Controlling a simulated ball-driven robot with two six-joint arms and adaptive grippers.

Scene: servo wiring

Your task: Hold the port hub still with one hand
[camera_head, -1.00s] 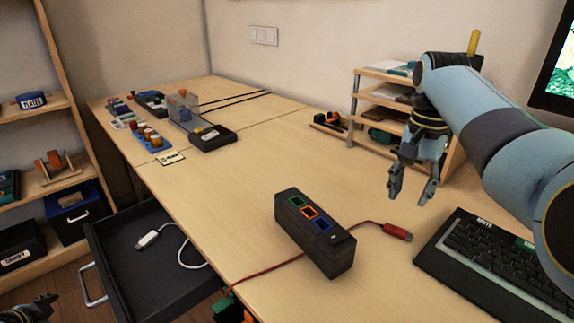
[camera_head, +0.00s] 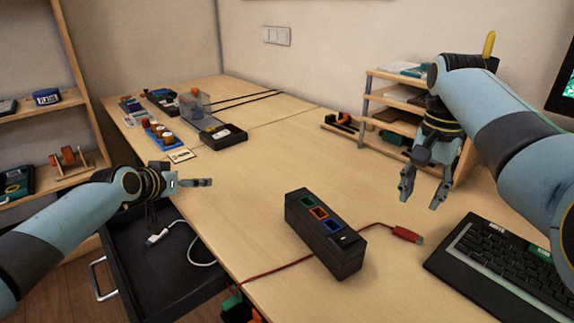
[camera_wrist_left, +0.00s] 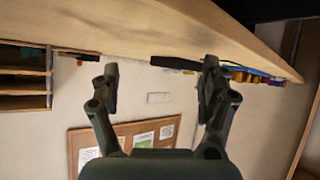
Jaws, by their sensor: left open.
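The port hub (camera_head: 325,232) is a dark box on the table, with green, orange and blue ports on its top. A red cable (camera_head: 290,265) runs along the table by it, and the cable's red plug (camera_head: 406,234) lies to its right. My left gripper (camera_head: 208,183) is open and empty, left of the hub and above the table's left edge. In the left wrist view my left gripper (camera_wrist_left: 160,85) has its fingers apart with nothing between them. My right gripper (camera_head: 422,198) hangs open and empty above the table, behind and right of the hub.
A keyboard (camera_head: 510,265) lies at the right. A tiered wooden shelf (camera_head: 397,92) stands at the back. An open drawer (camera_head: 170,265) with a white cable (camera_head: 199,262) is at the lower left. Small items and a dark device (camera_head: 222,137) sit at the far left. The table's middle is clear.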

